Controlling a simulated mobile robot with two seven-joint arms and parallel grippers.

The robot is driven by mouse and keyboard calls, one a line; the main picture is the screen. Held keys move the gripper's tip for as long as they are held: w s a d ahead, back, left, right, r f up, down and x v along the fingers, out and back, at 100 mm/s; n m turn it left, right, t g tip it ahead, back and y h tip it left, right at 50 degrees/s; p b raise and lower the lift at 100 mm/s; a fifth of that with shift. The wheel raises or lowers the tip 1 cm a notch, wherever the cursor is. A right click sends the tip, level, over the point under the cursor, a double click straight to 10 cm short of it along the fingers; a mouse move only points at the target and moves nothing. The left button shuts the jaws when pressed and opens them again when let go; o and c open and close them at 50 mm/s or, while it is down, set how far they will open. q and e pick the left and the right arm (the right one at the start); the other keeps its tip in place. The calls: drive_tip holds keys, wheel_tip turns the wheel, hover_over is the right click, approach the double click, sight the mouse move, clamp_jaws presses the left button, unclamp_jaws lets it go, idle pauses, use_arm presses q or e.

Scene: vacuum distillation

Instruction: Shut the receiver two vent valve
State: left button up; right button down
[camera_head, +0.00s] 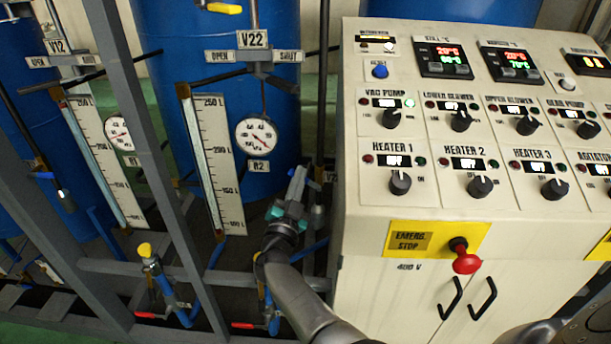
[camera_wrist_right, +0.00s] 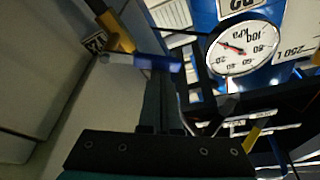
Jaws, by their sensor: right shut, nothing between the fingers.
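My right gripper (camera_head: 299,176) reaches up from the bottom, beside the left side of the control cabinet. In the right wrist view its dark fingers (camera_wrist_right: 160,95) are shut with nothing between them. A blue bar-like handle (camera_wrist_right: 140,62) lies across the picture at their tips; I cannot tell if they touch. A partly hidden V2 label (camera_head: 330,177) is just right of the gripper. No label names the vent valve. My left gripper is out of view.
The R2 gauge (camera_head: 256,134) and level scale (camera_head: 218,160) stand left of the gripper before a blue tank (camera_head: 170,45). The grey frame post (camera_head: 150,130) and cabinet (camera_head: 375,240) bound the space. A red emergency stop (camera_head: 466,262) juts from the cabinet front.

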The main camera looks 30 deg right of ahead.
drive_tip(key=shift+w+a+f+n+t+y+b, duration=0.2)
drive_tip(key=shift+f+n+t+y, duration=0.3)
drive_tip(key=shift+n, duration=0.95)
drive_tip(key=shift+w+a+f+n+t+y+b, duration=0.1)
drive_tip(key=shift+a+f+n+t+y, duration=0.35)
drive_tip(key=shift+n, duration=1.05)
drive_tip(key=shift+w+a+f+n+t+y+b, duration=0.1)
drive_tip(key=shift+f+n+t+y, duration=0.4)
drive_tip(key=shift+n, duration=0.95)
drive_tip(key=shift+f, duration=0.15)
